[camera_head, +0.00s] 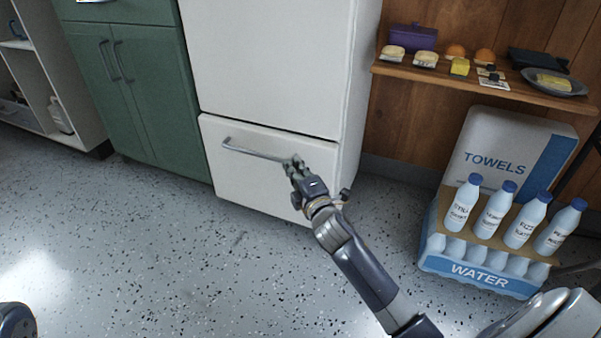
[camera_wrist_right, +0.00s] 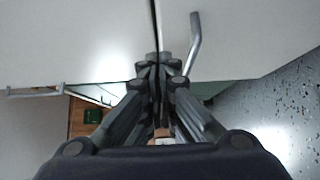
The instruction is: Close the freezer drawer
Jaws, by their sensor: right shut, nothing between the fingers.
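The freezer drawer (camera_head: 245,180) is the white lower front of the tall white fridge-freezer (camera_head: 265,60). It looks flush or nearly flush with the door above; a thin dark seam runs between them. Its grey bar handle (camera_head: 250,151) is near the top of the drawer front. My right gripper (camera_head: 293,163) is shut and empty at the right end of the handle, against or very close to the drawer front. In the right wrist view the shut fingers (camera_wrist_right: 160,65) are at the seam, with the handle (camera_wrist_right: 194,42) just to their right. My left gripper is not in view.
A green cabinet (camera_head: 145,95) stands left of the freezer. To the right, a wooden shelf (camera_head: 440,77) holds food items, above a water-bottle pack (camera_head: 480,272) and a towels box (camera_head: 510,150) on the floor. The speckled floor (camera_head: 190,265) in front is clear.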

